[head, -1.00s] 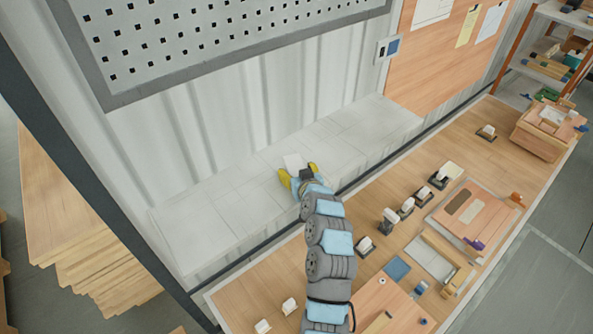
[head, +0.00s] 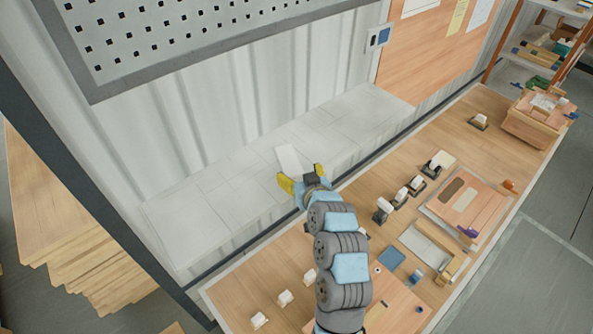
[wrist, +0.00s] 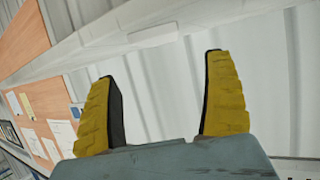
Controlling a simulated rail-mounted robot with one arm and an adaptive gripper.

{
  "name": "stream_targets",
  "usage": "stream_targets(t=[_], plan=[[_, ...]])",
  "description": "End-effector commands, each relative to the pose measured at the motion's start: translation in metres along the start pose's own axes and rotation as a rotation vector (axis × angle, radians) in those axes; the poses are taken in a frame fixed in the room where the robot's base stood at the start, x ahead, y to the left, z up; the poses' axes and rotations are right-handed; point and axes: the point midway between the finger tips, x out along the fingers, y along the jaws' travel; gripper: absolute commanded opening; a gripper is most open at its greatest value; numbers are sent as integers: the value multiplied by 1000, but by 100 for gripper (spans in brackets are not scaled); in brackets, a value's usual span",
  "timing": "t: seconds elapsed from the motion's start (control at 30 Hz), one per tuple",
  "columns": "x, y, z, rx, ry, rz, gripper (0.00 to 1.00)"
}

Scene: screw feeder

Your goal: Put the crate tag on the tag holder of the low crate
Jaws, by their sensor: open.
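A flat white card-like piece (head: 289,160), which looks like the crate tag, lies on the pale grey ledge (head: 200,208) along the wall in the head view. In the wrist view it shows as a thin white bar (wrist: 153,35) beyond the fingertips. My gripper (head: 302,177) has its yellow fingers spread and is at the near end of the piece. In the wrist view nothing is between the fingers of my gripper (wrist: 160,67). I cannot make out the low crate or its tag holder for certain.
A wooden bench (head: 385,180) runs along the ledge, with several small white-topped blocks, a blue square (head: 391,258) and trays. A wooden box (head: 538,118) stands at its far end. A pegboard (head: 200,35) hangs above. The ledge's left part is clear.

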Motion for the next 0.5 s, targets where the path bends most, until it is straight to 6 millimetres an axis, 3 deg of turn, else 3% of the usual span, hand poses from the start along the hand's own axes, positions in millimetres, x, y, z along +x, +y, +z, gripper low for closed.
stream_targets(t=[0.23,0.5], plan=[[-24,1,0,-1,1,1,84],[-31,0,0,1,0,1,84]])
